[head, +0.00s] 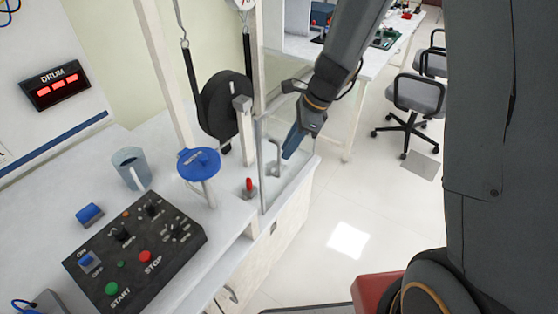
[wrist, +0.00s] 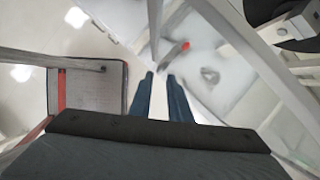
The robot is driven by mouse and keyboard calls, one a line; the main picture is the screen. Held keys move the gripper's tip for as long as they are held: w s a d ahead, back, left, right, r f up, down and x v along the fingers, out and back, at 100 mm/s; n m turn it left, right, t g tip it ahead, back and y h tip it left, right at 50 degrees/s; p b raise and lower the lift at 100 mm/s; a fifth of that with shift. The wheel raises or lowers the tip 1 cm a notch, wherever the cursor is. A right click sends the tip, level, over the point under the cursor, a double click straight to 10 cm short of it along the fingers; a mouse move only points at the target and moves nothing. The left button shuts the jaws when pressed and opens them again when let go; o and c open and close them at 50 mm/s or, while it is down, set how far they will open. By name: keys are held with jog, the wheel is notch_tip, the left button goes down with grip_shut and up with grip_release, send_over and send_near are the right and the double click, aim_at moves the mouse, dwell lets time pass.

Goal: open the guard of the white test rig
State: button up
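The white test rig (head: 190,235) stands at the left in the head view, with a black drum (head: 222,103) between its posts. Its guard (head: 263,170) looks like a clear panel with a thin pale frame at the rig's right end. A grey upright handle bar (head: 278,158) shows at the guard. My gripper (head: 287,155) points down close beside this bar. In the wrist view the blue fingertips (wrist: 161,74) are apart, with a pale strip between them. A grey bar (wrist: 154,35) runs up to the fingertips; I cannot tell whether they touch it.
A red-tipped lever (head: 249,187) stands near the guard.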

aim_at(280, 174)
jog(key=p+x, duration=0.1)
jog(key=x, duration=0.6)
jog(key=shift+f, duration=0.2)
jog(key=shift+c, duration=0.3)
grip_shut()
